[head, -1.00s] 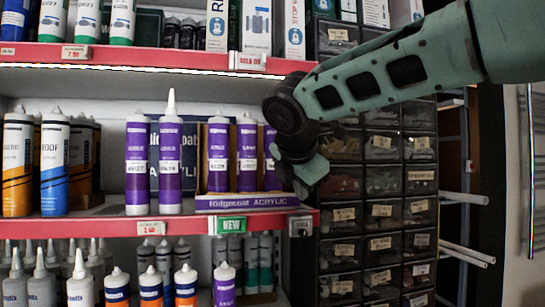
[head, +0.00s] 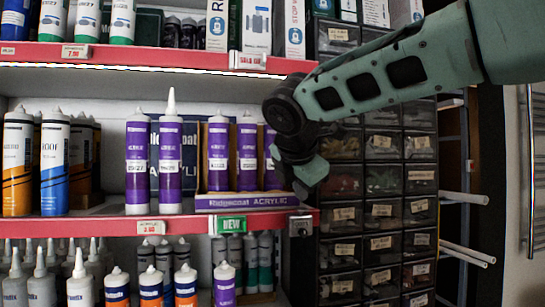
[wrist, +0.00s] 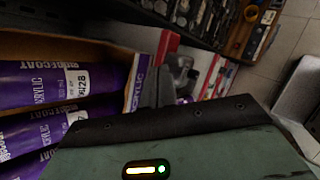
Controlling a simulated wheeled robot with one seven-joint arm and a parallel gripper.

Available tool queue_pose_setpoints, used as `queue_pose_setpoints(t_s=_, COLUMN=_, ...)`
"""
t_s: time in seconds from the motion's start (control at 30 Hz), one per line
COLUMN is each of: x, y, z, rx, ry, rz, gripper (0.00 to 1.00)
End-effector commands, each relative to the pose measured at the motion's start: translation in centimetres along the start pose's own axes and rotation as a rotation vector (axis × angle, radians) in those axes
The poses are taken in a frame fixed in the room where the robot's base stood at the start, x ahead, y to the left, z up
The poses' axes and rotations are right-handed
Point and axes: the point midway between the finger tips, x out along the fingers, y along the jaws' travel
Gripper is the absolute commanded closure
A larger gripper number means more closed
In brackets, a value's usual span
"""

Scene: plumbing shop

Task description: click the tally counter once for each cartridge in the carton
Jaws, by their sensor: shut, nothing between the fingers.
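The open carton (head: 247,202), marked Ridgecoat Acrylic, stands on the middle shelf. Three purple cartridges (head: 218,155) show upright in it; its right end is partly hidden by my arm. In the wrist view, purple cartridges (wrist: 35,85) lie along the left, inside the carton's brown wall (wrist: 60,45). The small tally counter (head: 300,226) sits on the red shelf edge, below and right of the carton; its reading is too small to make out. My gripper (head: 309,183) is shut and empty, just above the counter and beside the carton's right end. Its fingers also show in the wrist view (wrist: 158,86).
Two purple cartridges (head: 170,165) stand outside the carton, to its left. A green NEW tag (head: 231,225) is on the shelf edge left of the counter. A drawer cabinet (head: 375,210) stands close on the right. More tubes fill the shelf below.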

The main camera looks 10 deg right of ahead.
Motion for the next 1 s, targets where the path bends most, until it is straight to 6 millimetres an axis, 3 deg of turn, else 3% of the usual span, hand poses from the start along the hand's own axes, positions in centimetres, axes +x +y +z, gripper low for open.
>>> queue_pose_setpoints(t_s=1.0, x=0.82, y=-0.61, z=-0.59, rx=0.0, ry=0.0, rz=-0.001, gripper=1.0)
